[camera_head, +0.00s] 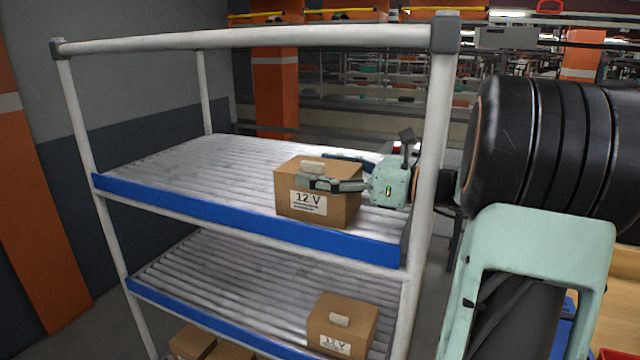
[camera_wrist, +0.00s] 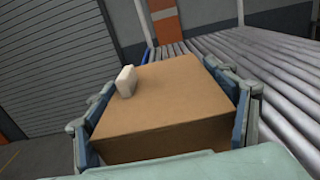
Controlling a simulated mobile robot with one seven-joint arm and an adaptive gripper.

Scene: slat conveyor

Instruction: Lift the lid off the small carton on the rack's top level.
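The small carton (camera_head: 335,208) is a brown box with a "12 V" label on its front. It stands on the rack's top level (camera_head: 190,165), near the right end. Its closed lid (camera_wrist: 170,95) has a small pale handle (camera_head: 312,167), which also shows in the wrist view (camera_wrist: 126,81). My gripper (camera_head: 325,172) reaches in from the right, with one finger along the near side of the carton's top and one along the far side. In the wrist view the fingers (camera_wrist: 168,105) are spread on both sides of the lid. Finger contact is not clearly visible.
A blue rail (camera_head: 240,228) edges the top level's front. A white upright (camera_head: 432,150) stands close to my arm. A similar carton (camera_head: 342,325) sits on the level below, and more boxes (camera_head: 195,342) are lower still. The top level's left part is clear.

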